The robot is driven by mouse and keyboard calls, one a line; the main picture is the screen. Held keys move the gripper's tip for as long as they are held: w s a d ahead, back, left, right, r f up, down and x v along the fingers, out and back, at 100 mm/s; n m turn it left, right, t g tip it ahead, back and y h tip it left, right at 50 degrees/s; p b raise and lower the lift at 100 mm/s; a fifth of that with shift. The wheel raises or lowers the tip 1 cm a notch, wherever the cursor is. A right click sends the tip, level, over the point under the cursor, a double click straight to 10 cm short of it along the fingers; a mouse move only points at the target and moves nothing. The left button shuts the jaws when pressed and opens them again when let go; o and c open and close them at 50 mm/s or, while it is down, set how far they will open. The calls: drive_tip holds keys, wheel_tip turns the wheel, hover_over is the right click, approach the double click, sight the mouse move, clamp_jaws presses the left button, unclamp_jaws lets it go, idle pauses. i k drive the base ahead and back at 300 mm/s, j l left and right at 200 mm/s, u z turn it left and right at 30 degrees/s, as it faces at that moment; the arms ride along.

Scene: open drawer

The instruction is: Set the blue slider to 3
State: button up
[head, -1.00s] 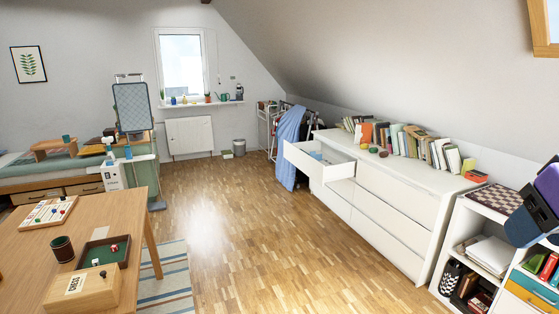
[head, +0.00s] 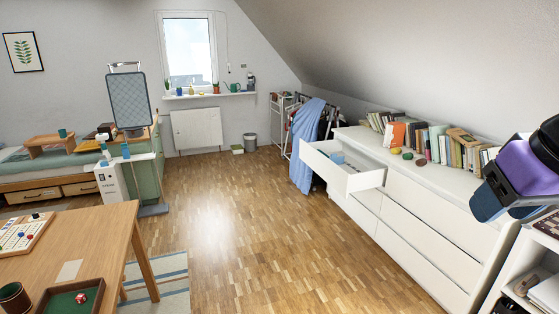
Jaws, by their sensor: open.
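A white board with a wooden frame (head: 22,236) lies on the wooden table at the left edge of the head view, partly cut off by the picture's edge. It carries several small coloured knobs, some blue and some red. The marks on it are too small to read, so I cannot tell which knob is the blue slider or where it is set. My arm, with purple, blue and black parts, shows at the right edge, far from the board. No gripper fingers can be made out there.
The wooden table (head: 95,232) fills the lower left, with a green-lined tray (head: 98,284) and a dark cup (head: 13,298) on it. A white dresser (head: 425,235) with an open top drawer (head: 362,181) stands at the right. The wooden floor between is clear, with a striped rug (head: 172,285).

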sight(340, 160)
drive_tip(key=i+u, duration=0.1)
drive_tip(key=i, duration=1.7)
drive_tip(key=i+z, duration=0.15)
drive_tip(key=i, duration=0.5)
drive_tip(key=i+z, duration=0.15)
drive_tip(key=i, duration=0.45)
drive_tip(key=i+j+z, duration=0.15)
drive_tip(key=i, duration=0.45)
drive_tip(key=i+j+z, duration=0.1)
drive_tip(key=i+z, duration=0.2)
drive_tip(key=i, duration=0.85)
